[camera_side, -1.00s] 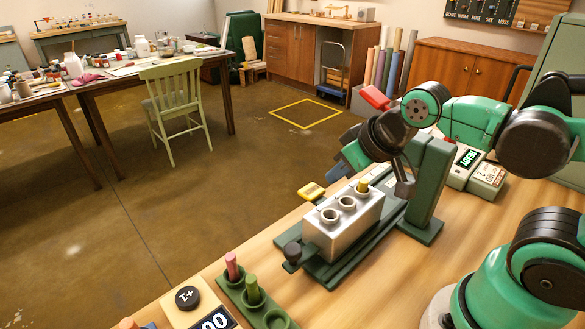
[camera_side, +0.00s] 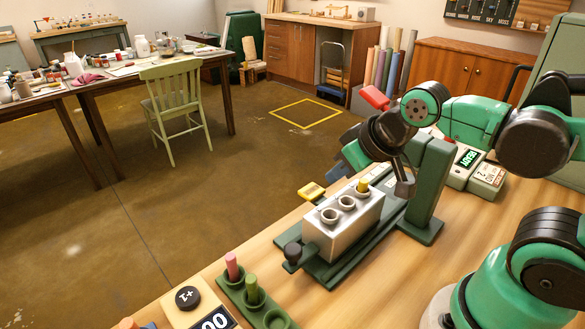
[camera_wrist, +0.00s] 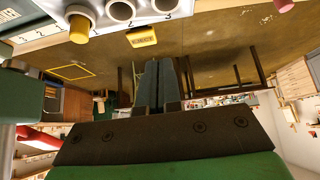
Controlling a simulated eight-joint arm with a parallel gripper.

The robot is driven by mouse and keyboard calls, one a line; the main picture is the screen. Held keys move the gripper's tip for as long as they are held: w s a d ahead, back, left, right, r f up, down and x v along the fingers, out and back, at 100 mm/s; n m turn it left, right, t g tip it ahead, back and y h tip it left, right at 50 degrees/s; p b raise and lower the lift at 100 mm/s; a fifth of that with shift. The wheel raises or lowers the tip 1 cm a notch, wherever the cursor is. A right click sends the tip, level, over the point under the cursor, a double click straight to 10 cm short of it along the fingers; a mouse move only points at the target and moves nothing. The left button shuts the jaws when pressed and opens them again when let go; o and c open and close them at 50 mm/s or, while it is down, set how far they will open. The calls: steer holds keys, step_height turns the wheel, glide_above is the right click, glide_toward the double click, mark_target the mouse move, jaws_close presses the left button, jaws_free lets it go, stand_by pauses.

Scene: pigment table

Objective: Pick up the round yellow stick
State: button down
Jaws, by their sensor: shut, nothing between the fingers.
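The round yellow stick (camera_side: 363,186) stands upright in the far hole of a silver block (camera_side: 340,226) in the side view. In the wrist view the yellow stick (camera_wrist: 79,28) is at the upper left, sticking out of the block. My gripper (camera_wrist: 160,64) is in the middle of the wrist view, its dark fingers together with nothing between them. The yellow stick lies off to the left of the fingers and apart from them. In the side view my wrist is above and behind the block, and the fingertips are hard to make out.
The block's two other holes look empty. A green post (camera_side: 430,190) stands close behind it. A yellow eject button (camera_side: 311,191) is beside it. A green rack (camera_side: 262,305) with a pink stick (camera_side: 232,266) and a green stick (camera_side: 252,288) is in front.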

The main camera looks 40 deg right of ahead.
stand_by(0.4)
steer(key=c, duration=0.6)
jaws_free()
steer(key=g, duration=0.3)
glide_above(365, 181)
steer(key=s, duration=0.3)
steer(key=shift+w+r, duration=0.25)
steer(key=shift+r, duration=0.2)
steer(key=shift+x, duration=2.75)
